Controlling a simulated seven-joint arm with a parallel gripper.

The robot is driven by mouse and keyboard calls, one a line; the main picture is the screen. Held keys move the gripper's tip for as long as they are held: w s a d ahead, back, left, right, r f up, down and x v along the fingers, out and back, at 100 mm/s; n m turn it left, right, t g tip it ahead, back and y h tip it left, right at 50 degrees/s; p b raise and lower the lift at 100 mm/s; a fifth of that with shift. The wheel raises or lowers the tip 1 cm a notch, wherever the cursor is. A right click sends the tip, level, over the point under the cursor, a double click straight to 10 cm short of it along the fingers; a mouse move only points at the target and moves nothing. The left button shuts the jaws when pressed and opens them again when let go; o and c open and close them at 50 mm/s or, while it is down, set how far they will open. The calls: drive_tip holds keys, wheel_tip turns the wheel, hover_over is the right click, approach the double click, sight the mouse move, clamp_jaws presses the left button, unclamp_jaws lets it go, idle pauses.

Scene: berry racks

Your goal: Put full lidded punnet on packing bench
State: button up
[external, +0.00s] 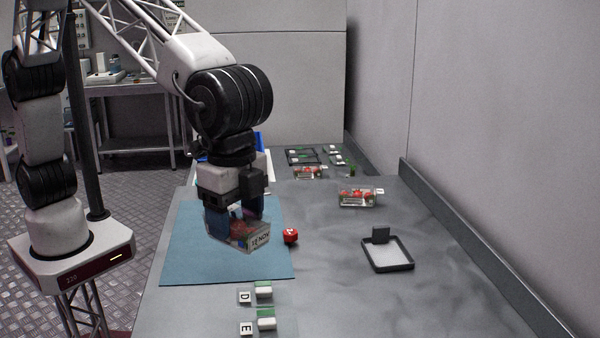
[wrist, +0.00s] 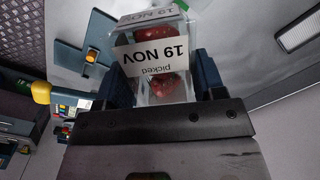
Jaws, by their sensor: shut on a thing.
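My gripper (external: 236,212) is shut on a clear punnet (external: 240,237) with red berries in it and a white label reading "19 NOV". The punnet hangs over the right part of a blue mat (external: 190,262); its height above the mat is hard to tell. In the wrist view the punnet (wrist: 158,93) sits between my two blue fingers (wrist: 162,82), and its label reads "picked 19 NOV". Whether its lid is fully closed is unclear. Two other clear punnets with red contents stand on the grey bench, one at the middle right (external: 358,198) and one farther back (external: 311,172).
A small red object (external: 290,236) sits just right of the held punnet, at the mat's edge. A dark-rimmed tray (external: 387,267) with an upright block lies to the right. White-and-green blocks (external: 265,292) stand beside D and E cards in front. The right front of the bench is clear.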

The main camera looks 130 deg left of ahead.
idle(0.3)
drive_tip(key=s+a+f+n, duration=0.1)
drive_tip(key=s+a, duration=0.3)
drive_tip(key=s, duration=0.5)
drive_tip(key=s+a+f+n, duration=0.2)
drive_tip(key=s+a+f, duration=0.2)
drive_tip(key=s, duration=0.5)
drive_tip(key=s+a+f+n, duration=0.1)
drive_tip(key=s+a+f, duration=0.2)
drive_tip(key=s+a, duration=0.3)
drive_tip(key=s, duration=0.3)
drive_tip(key=shift+s+a+f+n, duration=0.15)
drive_tip(key=shift+s+a+n, duration=0.1)
drive_tip(key=shift+s+n, duration=0.05)
drive_tip(key=shift+f, duration=0.2)
drive_tip(key=shift+f, duration=3.2)
drive_tip(key=shift+f, duration=0.4)
drive_tip(key=o, duration=1.1)
